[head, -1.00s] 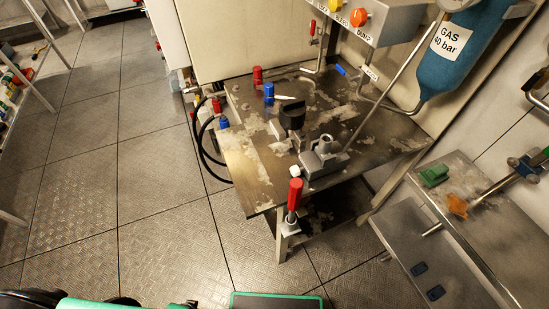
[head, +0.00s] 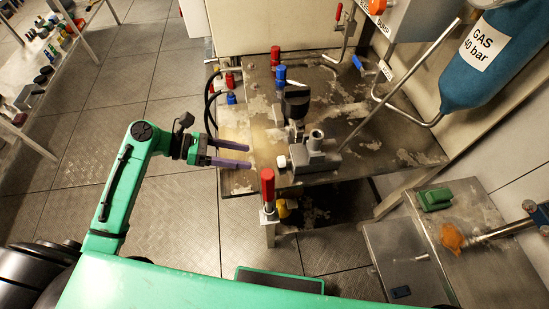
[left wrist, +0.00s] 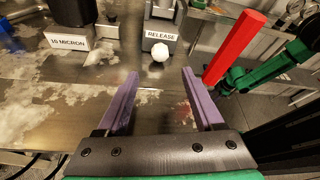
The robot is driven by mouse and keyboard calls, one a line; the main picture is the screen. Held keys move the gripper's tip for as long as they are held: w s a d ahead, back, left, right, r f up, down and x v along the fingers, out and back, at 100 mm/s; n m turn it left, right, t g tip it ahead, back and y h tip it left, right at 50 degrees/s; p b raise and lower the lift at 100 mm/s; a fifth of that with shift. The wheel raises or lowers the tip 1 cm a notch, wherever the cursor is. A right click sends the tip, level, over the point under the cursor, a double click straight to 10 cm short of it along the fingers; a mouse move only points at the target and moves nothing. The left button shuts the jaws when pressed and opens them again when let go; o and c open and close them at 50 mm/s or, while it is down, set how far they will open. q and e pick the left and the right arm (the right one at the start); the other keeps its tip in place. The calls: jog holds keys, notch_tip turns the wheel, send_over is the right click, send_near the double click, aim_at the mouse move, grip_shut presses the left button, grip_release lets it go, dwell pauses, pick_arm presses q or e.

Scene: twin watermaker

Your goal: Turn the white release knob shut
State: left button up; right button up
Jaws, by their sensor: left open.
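The small white release knob (head: 282,161) sits on the near left end of a grey metal block (head: 314,155) on the bench. In the left wrist view the knob (left wrist: 158,54) is just below a RELEASE label (left wrist: 160,36). My left gripper (head: 249,156) has purple fingers and is open and empty. It is a short way left of the knob, pointing at it. In the left wrist view the knob shows beyond the gap between the fingertips (left wrist: 161,74), not touched.
A red upright handle (head: 268,186) stands at the bench's near edge, close to the knob; it also shows in the left wrist view (left wrist: 235,45). A black-topped part (head: 295,103) stands behind the block. Floor left of the bench is clear.

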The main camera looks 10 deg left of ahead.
aim_at(277, 161)
pick_arm(q)
jog(key=x, duration=0.8)
jog(key=shift+w+d, duration=0.1)
jog(key=shift+d, duration=0.25)
jog(key=shift+d+f, duration=0.2)
jog(key=shift+d, duration=0.05)
pick_arm(e)
jog(key=shift+d, duration=0.35)
